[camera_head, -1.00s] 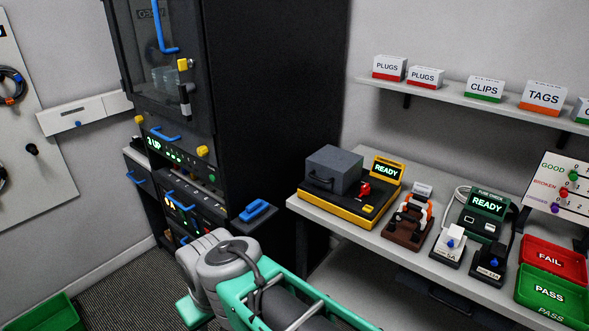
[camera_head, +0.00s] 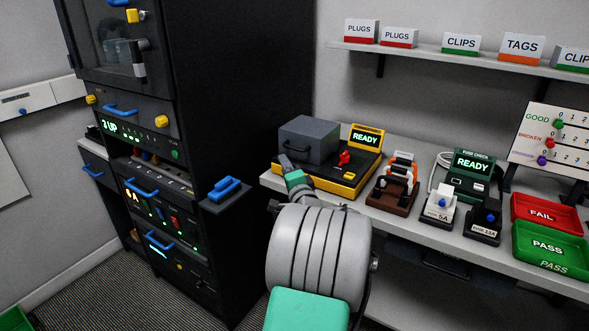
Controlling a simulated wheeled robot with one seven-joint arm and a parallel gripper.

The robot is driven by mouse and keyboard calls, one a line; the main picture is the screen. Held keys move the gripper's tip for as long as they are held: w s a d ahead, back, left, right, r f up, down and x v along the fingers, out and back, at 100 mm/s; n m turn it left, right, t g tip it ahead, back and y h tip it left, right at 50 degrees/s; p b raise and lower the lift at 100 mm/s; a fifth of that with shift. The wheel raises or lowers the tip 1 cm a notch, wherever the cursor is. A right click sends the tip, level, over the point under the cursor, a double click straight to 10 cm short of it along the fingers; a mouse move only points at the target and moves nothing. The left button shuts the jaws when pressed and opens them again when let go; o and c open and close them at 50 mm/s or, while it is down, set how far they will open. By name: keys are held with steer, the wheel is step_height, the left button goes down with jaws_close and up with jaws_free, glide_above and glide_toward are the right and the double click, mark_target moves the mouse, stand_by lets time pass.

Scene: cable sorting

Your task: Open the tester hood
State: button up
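The tester (camera_head: 350,177) is a black and yellow box on the bench, with a yellow-framed READY display (camera_head: 367,137) at its back and a red lever (camera_head: 344,157) on top. Its dark grey hood (camera_head: 310,138) is down over the left part. My gripper (camera_head: 287,162) is at the hood's lower front left corner, where the hood's handle is. The wrist and fingers cover the handle. I cannot tell whether the fingers touch it, or whether they are open or shut.
To the tester's right stand a brown rack (camera_head: 391,194), a green fuse checker (camera_head: 470,177), two fuse blocks and the red FAIL (camera_head: 541,213) and green PASS (camera_head: 548,243) trays. A tall black cabinet (camera_head: 245,120) is close on the left. A shelf (camera_head: 430,52) runs above.

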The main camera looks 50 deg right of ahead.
mark_target(307, 141)
steer(key=w+d+r+m+h, duration=0.1)
steer(key=w+d+m, duration=0.1)
steer(key=d, duration=0.6)
steer(key=shift+w+r+h+p, duration=0.2)
steer(key=shift+w+h+p, duration=0.2)
steer(key=shift+p, duration=0.05)
steer(key=shift+c, duration=0.4)
steer(key=shift+a, duration=0.1)
jaws_close()
stand_by(0.4)
